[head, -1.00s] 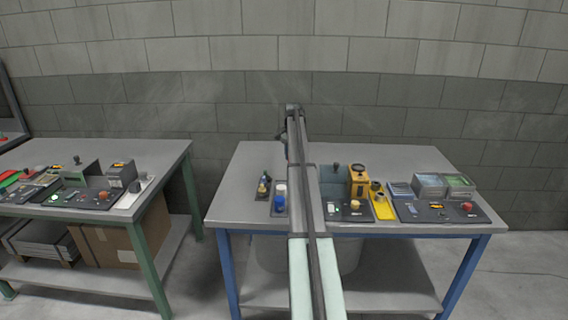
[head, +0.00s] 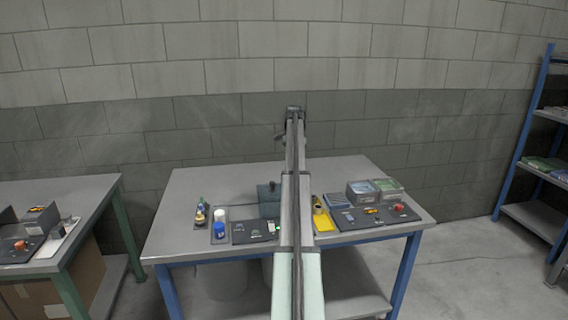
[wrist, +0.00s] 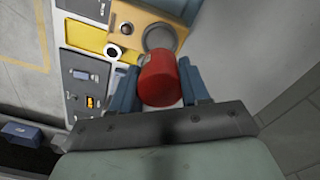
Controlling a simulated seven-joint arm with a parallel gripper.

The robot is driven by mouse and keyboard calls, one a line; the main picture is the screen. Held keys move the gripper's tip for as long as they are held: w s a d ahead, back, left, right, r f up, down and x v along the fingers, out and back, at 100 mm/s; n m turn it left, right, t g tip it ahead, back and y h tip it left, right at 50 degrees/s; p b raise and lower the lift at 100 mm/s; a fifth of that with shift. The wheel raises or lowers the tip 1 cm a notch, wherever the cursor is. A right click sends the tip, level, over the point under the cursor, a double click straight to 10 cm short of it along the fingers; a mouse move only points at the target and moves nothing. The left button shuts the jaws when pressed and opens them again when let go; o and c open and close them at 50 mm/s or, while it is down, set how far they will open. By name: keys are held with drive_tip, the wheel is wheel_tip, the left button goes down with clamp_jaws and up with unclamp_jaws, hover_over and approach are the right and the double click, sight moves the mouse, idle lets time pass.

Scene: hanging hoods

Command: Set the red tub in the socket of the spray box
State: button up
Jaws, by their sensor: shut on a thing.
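The red tub (wrist: 160,80) is held between the two blue-grey fingers of my gripper (wrist: 158,72) in the wrist view. Beyond the tub is a tan-orange box (wrist: 127,12) with a dark knob and a round grey socket (wrist: 158,37); it looks like the spray box. The tub overlaps the near edge of the socket in the picture, and I cannot tell how high above it the tub is.
A blue-grey box (head: 268,196) stands left of my arm. A yellow tray (head: 323,222) is to the right, also in the wrist view (wrist: 84,38). A dark panel (head: 375,216) and stacked boxes (head: 361,192) stand farther right. Blue and white containers (head: 219,222) are at left.

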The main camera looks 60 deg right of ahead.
drive_tip(key=shift+f, duration=3.05)
drive_tip(key=shift+f, duration=0.9)
drive_tip(key=o, duration=1.6)
drive_tip(key=shift+o, duration=0.2)
drive_tip(key=shift+r, duration=0.1)
drive_tip(key=shift+r, duration=3.45)
